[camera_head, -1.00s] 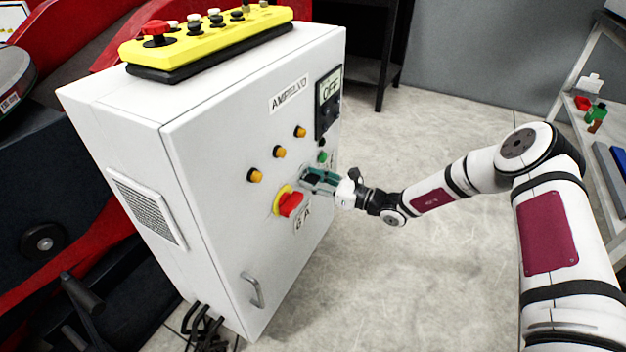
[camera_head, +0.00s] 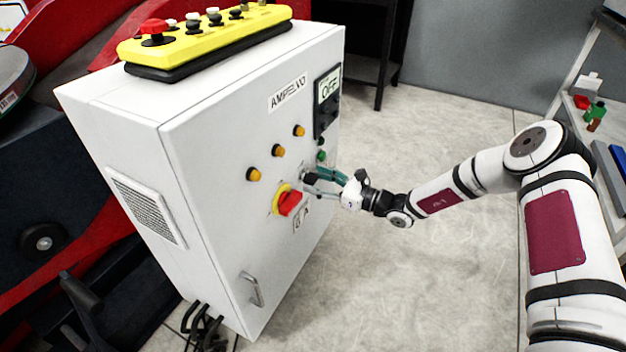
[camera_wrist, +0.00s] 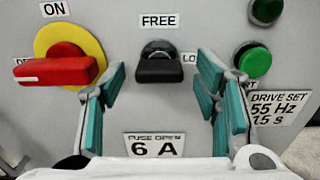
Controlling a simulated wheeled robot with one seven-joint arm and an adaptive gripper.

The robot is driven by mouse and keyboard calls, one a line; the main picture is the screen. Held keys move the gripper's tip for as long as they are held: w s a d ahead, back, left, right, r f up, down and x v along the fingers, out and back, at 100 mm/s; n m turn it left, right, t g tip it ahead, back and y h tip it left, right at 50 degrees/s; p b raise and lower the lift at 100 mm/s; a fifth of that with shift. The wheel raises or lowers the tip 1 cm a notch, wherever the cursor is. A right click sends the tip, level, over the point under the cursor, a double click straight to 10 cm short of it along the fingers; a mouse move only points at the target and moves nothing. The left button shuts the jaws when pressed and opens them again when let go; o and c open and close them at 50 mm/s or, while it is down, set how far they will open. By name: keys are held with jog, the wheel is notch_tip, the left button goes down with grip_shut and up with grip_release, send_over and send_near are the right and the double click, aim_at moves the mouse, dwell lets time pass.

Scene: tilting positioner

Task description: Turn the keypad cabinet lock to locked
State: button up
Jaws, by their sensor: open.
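The lock knob (camera_wrist: 158,68), black, sits on the cabinet front under a "FREE" label, with a partly hidden "LO..." label to its right. I cannot tell clearly which label it points at. It also shows as a small dark knob (camera_head: 310,178) in the head view. My gripper (camera_head: 327,183) is in front of it. In the wrist view my gripper's teal fingers (camera_wrist: 161,92) are spread, one on each side of the knob, with gaps between. The gripper is open and empty.
A red rotary switch (camera_wrist: 62,71) on a yellow disc is close left of the fingers. A green button (camera_wrist: 254,60) is close right. The white cabinet (camera_head: 215,270) carries orange buttons, a display panel (camera_head: 328,98) and a door handle (camera_head: 253,289). Floor right of the cabinet is clear.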

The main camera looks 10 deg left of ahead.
jog(key=v, duration=1)
jog(key=shift+r, duration=0.1)
jog(key=s+d+r+n+g+h, duration=0.1)
jog(key=s+r+n+g+h, duration=0.7)
jog(key=s+r+n, duration=0.95)
jog(key=s+d+r+n+t+h, duration=0.1)
jog(key=s+d+r+n+h, duration=0.15)
jog(key=s+d, duration=0.45)
jog(key=s+d+r+n+h, duration=0.1)
jog(key=s+d+r+h, duration=0.25)
jog(key=s, duration=0.75)
jog(key=s+d+r+n+t+h, duration=0.1)
jog(key=s+d+r+h, duration=0.3)
jog(key=s, duration=0.6)
notch_tip(320, 180, up, 26)
jog(key=d+t+y+p, duration=0.1)
jog(key=t+p, duration=0.3)
jog(key=p, duration=2)
jog(key=shift+d+f, duration=0.2)
jog(key=shift+d, duration=0.3)
